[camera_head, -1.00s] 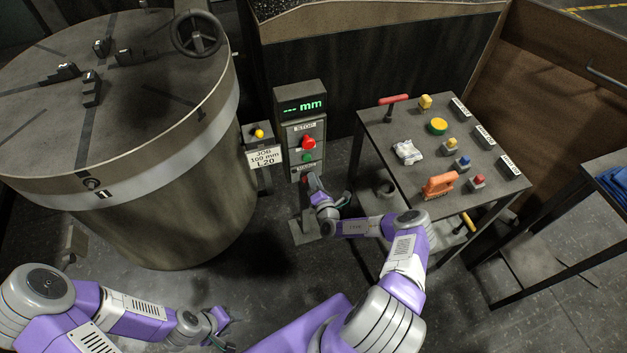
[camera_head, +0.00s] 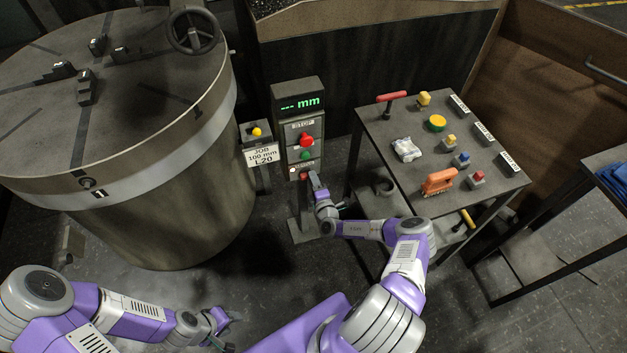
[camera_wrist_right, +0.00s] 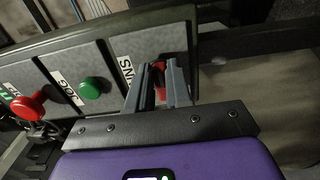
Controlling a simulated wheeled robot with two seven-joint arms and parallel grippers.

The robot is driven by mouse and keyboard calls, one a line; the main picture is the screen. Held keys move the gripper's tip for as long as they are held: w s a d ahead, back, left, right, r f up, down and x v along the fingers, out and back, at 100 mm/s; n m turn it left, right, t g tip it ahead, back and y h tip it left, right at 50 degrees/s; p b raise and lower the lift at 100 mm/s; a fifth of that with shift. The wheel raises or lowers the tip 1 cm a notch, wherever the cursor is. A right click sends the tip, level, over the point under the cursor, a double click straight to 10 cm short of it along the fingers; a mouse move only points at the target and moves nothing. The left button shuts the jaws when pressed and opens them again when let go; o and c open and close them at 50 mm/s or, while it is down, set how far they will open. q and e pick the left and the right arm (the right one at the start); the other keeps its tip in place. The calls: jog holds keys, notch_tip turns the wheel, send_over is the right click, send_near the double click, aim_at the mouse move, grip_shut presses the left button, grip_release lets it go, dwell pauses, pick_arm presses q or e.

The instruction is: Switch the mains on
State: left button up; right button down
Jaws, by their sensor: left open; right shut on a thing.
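The control post (camera_head: 304,145) has a green display reading "--- mm", a red STOP knob (camera_head: 306,140) and a green button (camera_head: 306,155). Low on its face is the red mains switch (camera_head: 304,177), next to a partly covered label. My right gripper (camera_head: 312,176) is at this switch. In the right wrist view its fingers (camera_wrist_right: 159,70) are shut on the red mains switch (camera_wrist_right: 160,92), which shows between them; its exact angle is hard to tell. My left gripper (camera_head: 224,330) is open and empty, low over the floor.
A big round drum (camera_head: 170,215) stands at left. A yellow-button box (camera_head: 257,133) with a job card (camera_head: 262,155) is beside the post.

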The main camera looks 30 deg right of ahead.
jog(key=shift+a, duration=0.1)
jog(key=c, duration=1)
grip_release()
jog(key=shift+c, duration=0.2)
jog(key=p+v, duration=0.2)
jog(key=v, duration=0.5)
jog(key=shift+s, duration=0.3)
